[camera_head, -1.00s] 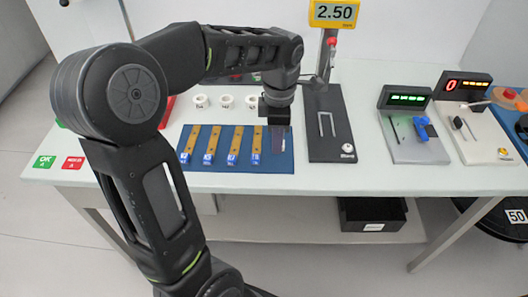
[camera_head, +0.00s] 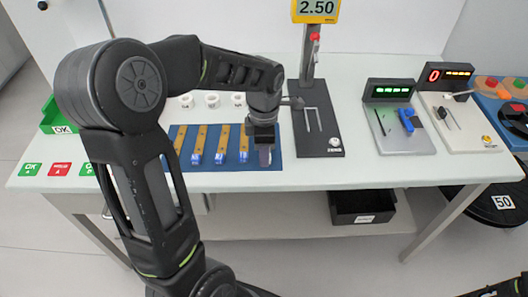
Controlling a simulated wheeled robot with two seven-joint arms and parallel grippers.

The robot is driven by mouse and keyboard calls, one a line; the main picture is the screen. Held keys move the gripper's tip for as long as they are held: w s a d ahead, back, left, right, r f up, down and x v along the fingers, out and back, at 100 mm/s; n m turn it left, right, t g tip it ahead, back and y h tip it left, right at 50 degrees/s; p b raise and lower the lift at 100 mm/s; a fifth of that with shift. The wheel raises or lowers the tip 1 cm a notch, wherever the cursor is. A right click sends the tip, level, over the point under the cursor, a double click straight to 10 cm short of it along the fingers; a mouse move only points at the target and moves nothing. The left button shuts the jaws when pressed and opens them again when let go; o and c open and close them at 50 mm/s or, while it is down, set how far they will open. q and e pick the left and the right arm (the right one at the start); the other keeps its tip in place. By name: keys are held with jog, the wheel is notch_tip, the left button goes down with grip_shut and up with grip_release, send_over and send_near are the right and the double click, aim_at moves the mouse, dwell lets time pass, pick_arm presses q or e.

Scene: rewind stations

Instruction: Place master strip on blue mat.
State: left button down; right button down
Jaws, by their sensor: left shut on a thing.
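The blue mat (camera_head: 273,163) lies on the white table. Several tan strips with blue lower ends, such as this one (camera_head: 222,141), lie side by side on it. My left gripper (camera_head: 263,147) is over the right end of the mat, pointing down. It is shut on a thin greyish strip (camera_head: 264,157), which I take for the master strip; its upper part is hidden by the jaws. The strip is at the mat surface or just above it; I cannot tell which. My right gripper is not in view.
A dark stand (camera_head: 317,134) with a yellow 2.50 display (camera_head: 317,8) stands just right of the mat. White rolls (camera_head: 212,100) sit behind the mat. Two stations with lit displays (camera_head: 389,91) are farther right. Green and red cards (camera_head: 61,169) lie at left. A black bin (camera_head: 362,207) is below.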

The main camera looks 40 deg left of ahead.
pick_arm(q)
jog(key=shift+f, duration=0.1)
jog(key=c, duration=1.2)
grip_release()
jog(key=shift+c, duration=0.2)
notch_tip(320, 180, up, 12)
